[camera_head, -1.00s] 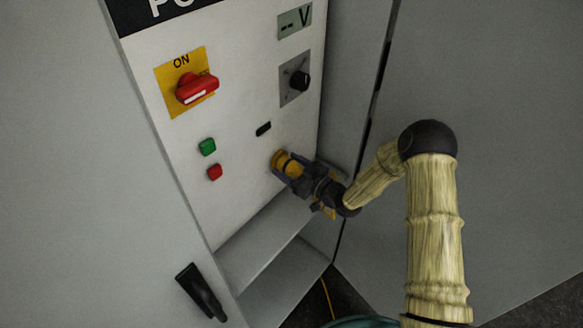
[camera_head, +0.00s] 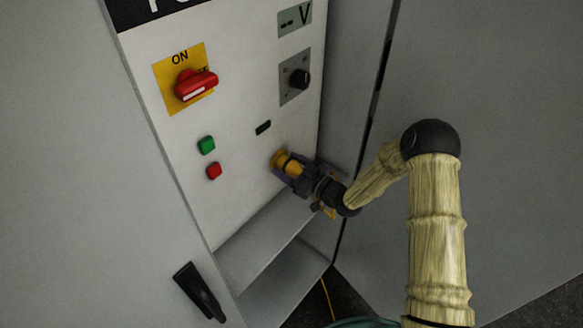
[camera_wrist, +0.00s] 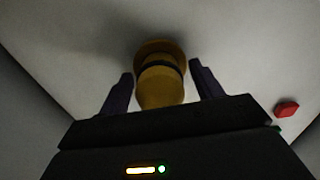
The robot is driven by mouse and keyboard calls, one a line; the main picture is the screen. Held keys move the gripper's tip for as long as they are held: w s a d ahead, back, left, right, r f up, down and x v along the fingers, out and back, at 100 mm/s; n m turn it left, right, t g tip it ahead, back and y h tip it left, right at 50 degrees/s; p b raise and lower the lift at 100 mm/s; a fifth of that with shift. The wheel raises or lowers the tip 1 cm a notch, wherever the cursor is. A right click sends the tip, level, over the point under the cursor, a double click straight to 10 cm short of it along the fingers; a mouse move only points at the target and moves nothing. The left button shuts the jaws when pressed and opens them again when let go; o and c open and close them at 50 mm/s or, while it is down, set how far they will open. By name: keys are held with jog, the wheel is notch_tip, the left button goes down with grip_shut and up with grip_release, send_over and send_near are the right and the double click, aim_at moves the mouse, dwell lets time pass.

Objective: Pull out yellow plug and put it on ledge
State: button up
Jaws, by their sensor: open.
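The yellow plug (camera_head: 285,160) sits in the white panel, low and to the right. In the wrist view the plug (camera_wrist: 161,84) sticks out from the panel, with a dark ring around it. My gripper (camera_head: 287,169) is at the plug. In the wrist view my gripper's two fingers (camera_wrist: 162,82) are open, one on each side of the plug, with a visible gap on both sides. The ledge (camera_head: 265,240) is the grey shelf below the panel, and it is bare where it shows.
A red switch (camera_head: 195,84) on a yellow plate, a green button (camera_head: 206,145), a red button (camera_head: 214,171) and a black knob (camera_head: 299,78) are on the panel. A cabinet door with a black handle (camera_head: 200,291) is at left. A grey wall (camera_head: 510,130) stands at right.

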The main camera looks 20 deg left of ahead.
jog(key=c, duration=1.3)
jog(key=shift+d, duration=0.15)
jog(key=shift+v, duration=2.85)
